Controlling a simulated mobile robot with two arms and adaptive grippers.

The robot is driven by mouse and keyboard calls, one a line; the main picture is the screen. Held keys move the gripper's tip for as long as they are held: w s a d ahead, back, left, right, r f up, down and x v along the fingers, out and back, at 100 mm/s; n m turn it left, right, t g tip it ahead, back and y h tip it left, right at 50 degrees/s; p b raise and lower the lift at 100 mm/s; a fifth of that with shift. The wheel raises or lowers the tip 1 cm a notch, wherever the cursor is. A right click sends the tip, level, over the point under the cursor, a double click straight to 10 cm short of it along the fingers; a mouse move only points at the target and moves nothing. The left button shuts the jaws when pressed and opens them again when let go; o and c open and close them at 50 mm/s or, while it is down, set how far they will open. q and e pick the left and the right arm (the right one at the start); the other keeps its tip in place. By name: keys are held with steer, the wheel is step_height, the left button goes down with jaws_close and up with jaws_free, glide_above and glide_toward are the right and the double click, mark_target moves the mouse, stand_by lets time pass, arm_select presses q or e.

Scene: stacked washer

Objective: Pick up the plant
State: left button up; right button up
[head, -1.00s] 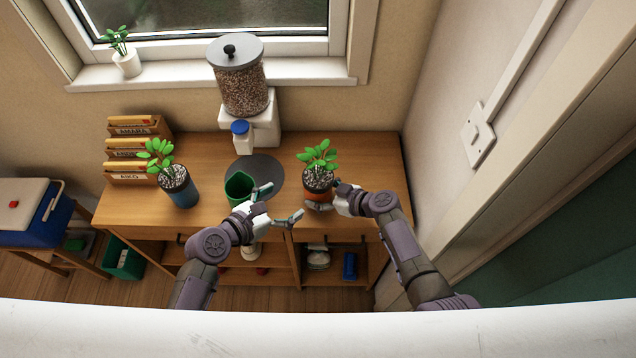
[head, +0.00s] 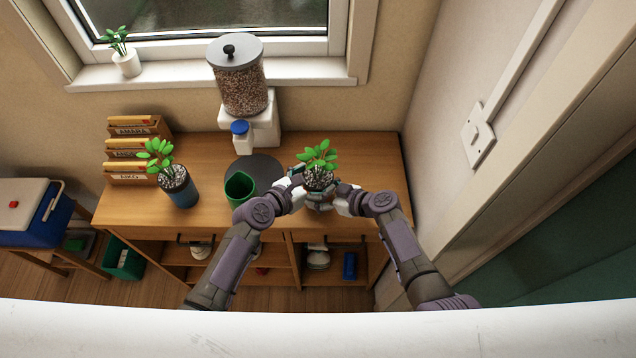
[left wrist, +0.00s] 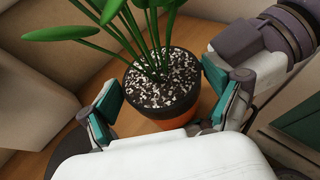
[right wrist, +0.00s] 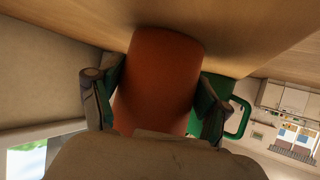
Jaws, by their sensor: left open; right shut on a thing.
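The plant (head: 318,160) has green leaves and pale speckled soil in an orange pot with a black rim, near the right end of the wooden cabinet top. In the left wrist view the pot (left wrist: 168,95) stands between the spread fingers of my open left gripper (head: 298,180). My right gripper (head: 337,193) is at the pot's right side. In the right wrist view its fingers are shut on the orange pot (right wrist: 160,80), one on each side. The grippers hide most of the pot in the head view. I cannot tell whether its base touches the wood.
A green cup (head: 240,186) stands just left of my left gripper. A second plant in a blue pot (head: 180,188) stands further left. A seed dispenser (head: 240,85) is behind, and a wall (head: 440,110) is at the right.

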arm_select(q)
steer(key=shift+w+f, duration=0.1)
steer(key=c, duration=1)
steer(key=shift+r, duration=0.2)
step_height(320, 180, up, 10)
steer(key=shift+f, duration=0.1)
arm_select(e)
steer(key=o, duration=0.8)
